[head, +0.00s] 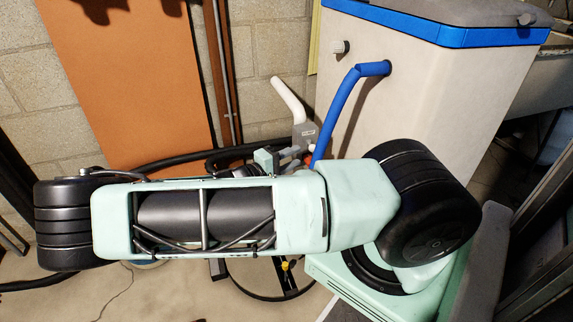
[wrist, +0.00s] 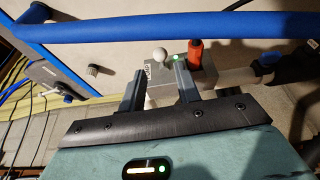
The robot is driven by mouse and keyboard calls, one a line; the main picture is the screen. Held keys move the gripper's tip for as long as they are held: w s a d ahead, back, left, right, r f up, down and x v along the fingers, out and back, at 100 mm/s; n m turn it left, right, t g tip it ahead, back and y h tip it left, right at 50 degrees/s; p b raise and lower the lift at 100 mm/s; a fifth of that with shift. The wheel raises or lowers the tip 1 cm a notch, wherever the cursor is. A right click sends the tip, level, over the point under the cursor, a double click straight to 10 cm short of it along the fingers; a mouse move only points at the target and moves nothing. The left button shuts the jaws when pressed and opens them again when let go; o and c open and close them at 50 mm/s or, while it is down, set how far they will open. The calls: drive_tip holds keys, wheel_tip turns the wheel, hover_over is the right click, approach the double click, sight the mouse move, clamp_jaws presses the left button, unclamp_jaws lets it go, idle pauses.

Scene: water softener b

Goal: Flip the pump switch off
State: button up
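A small grey box (wrist: 206,75) with a label stands in front of my gripper in the wrist view. A white ball-tipped knob (wrist: 160,54), which looks like the switch lever, sticks up from it beside a lit green light (wrist: 177,57). My gripper (wrist: 159,68) is open, its two fingers apart and nothing held between them. The knob appears in the gap, just beyond the fingertips; I cannot tell whether either finger touches it. In the head view the grey box (head: 305,132) is small, with my gripper (head: 289,154) close at its lower left; the knob cannot be made out.
A red-orange fitting (wrist: 196,53) stands on the box, right of the fingers. A blue pipe (wrist: 190,27) crosses above the fingers; it also runs down the tank in the head view (head: 343,105). A white pipe (head: 288,100) rises by the box. Black hoses (head: 185,160) lie left.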

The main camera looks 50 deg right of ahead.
drive_tip(key=d, duration=0.3)
drive_tip(key=s+d, duration=0.1)
drive_tip(key=d, duration=0.2)
drive_tip(key=shift+s, duration=0.1)
drive_tip(key=c, duration=0.5)
drive_tip(key=m, duration=0.1)
drive_tip(key=f+m+h, duration=0.1)
drive_tip(key=m, duration=0.1)
drive_tip(key=m+g, duration=0.1)
drive_tip(key=shift+f+m+h, duration=0.3)
drive_tip(key=shift+f+m, duration=0.1)
drive_tip(key=shift+c, duration=0.2)
drive_tip(key=o, duration=0.8)
drive_tip(key=shift+o, duration=0.2)
drive_tip(key=shift+a, duration=0.1)
drive_tip(key=p+v, duration=0.2)
drive_tip(key=v, duration=1.5)
drive_tip(key=shift+a, duration=0.2)
